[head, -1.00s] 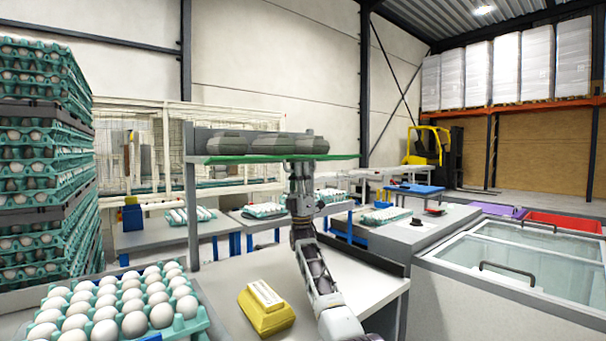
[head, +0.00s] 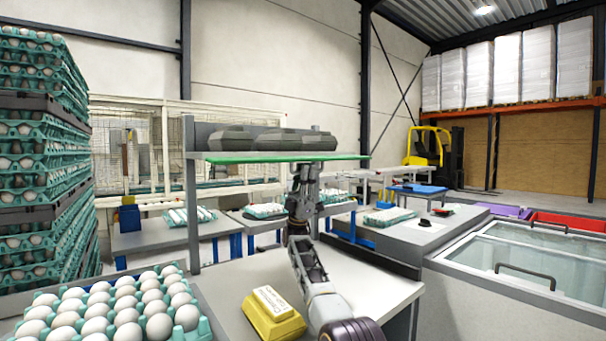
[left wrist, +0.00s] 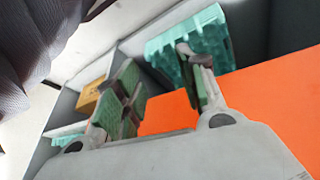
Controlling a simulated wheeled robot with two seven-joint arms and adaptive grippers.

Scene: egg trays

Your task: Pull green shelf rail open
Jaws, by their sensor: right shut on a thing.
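The green shelf rail (head: 240,158) runs along the front of a raised grey shelf in the middle of the head view. My right gripper (head: 307,168) is at the rail from below, right of its middle, and is shut on it. The fingertips are partly hidden at the rail. My left gripper (left wrist: 158,72) shows only in the left wrist view. Its two green-padded fingers stand apart with nothing between them.
Dark grey cartons (head: 235,138) sit on the shelf above the rail. A yellow carton (head: 272,314) lies on the table below, beside my right arm. An egg tray (head: 200,327) is at front left, near tall egg stacks (head: 50,140). A glass-topped chest (head: 520,270) stands right.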

